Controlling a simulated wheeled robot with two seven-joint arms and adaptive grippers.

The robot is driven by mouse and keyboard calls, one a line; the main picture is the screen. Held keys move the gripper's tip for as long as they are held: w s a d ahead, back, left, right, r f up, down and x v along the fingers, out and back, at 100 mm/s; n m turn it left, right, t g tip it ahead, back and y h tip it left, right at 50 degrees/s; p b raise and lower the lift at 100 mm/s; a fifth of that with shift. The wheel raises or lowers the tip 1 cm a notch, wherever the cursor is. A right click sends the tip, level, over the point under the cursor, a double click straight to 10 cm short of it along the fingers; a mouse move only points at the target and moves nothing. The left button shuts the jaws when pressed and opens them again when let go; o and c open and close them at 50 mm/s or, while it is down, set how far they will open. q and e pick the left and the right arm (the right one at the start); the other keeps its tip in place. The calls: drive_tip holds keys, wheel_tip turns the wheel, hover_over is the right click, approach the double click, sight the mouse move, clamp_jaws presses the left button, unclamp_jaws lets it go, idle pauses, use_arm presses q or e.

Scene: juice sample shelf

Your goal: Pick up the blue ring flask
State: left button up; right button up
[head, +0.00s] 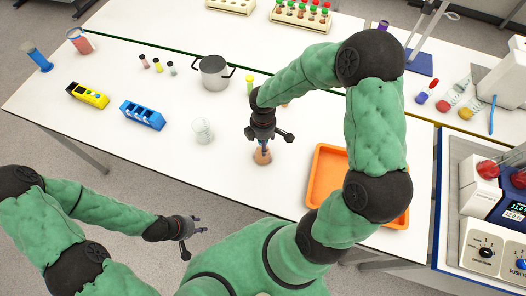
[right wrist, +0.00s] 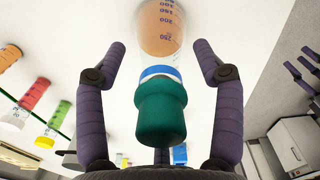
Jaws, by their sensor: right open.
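The blue ring flask (head: 262,157) stands on the white table and holds orange liquid; its upper part is mostly hidden under my right gripper (head: 265,137) in the head view. In the right wrist view the flask (right wrist: 163,25) shows graduation marks, a blue ring (right wrist: 160,72) at its neck and a green stopper (right wrist: 160,110). My right gripper (right wrist: 160,52) is open, with one finger on each side of the neck and stopper, and gaps show on both sides. My left gripper (head: 197,238) is open and empty, off the table's front edge.
An orange tray (head: 322,178) lies right of the flask. A glass beaker (head: 202,131) stands to its left and a metal pot (head: 214,73) behind. A blue rack (head: 142,116) and a yellow rack (head: 88,95) are farther left. Bare table lies around the flask's left and front.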

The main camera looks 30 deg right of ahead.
clamp_jaws()
drive_tip(key=shift+r, duration=0.15)
idle(0.4)
